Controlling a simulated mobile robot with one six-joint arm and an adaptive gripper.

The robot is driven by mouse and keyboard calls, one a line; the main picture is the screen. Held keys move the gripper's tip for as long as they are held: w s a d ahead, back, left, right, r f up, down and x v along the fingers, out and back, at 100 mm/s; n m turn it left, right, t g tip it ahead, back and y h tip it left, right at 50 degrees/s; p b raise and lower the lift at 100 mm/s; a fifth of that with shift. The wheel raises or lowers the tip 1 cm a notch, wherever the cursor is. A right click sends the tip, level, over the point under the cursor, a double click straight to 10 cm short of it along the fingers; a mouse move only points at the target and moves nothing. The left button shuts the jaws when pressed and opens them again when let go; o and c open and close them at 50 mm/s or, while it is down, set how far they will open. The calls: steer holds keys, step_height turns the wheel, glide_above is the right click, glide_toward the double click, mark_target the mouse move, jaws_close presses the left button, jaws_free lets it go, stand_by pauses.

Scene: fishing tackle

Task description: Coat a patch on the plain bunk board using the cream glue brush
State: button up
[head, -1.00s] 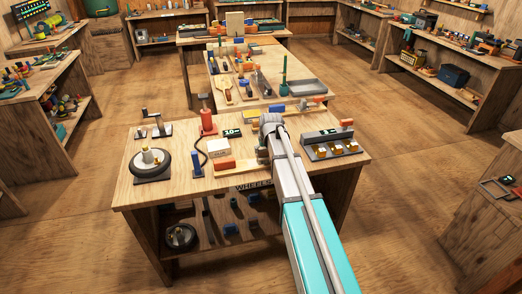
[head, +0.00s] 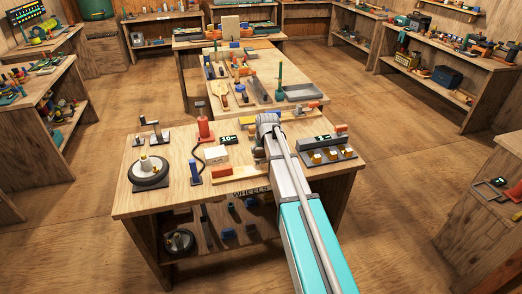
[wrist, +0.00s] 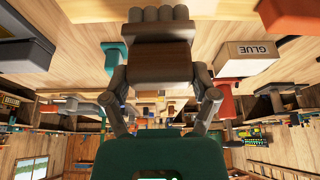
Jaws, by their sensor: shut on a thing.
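My gripper shows in the wrist view (wrist: 162,75), its two fingers shut on a brush-like block with a brown body and a row of rounded greyish tufts. I take this block for the glue brush (wrist: 150,57); its cream colour does not show in this shade. A plain, pale orange-tan board (head: 238,173) lies near the bench's front middle, apparently the bunk board. Whether the brush touches anything cannot be told.
A red upright tool (head: 205,127), a wheel on a stand (head: 149,172) and a grey tray with brass parts (head: 318,153) crowd the bench (head: 170,202). Bare wood shows at its front left.

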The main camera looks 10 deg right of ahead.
steer(key=shift+r+p, duration=0.95)
steer(key=shift+r, duration=0.25)
steer(key=shift+r+p, duration=1.5)
steer(key=shift+d, duration=0.25)
steer(key=shift+s+d+f, duration=0.1)
steer(key=shift+d, duration=0.95)
steer(key=shift+s+a, duration=0.1)
steer(key=shift+s, duration=0.1)
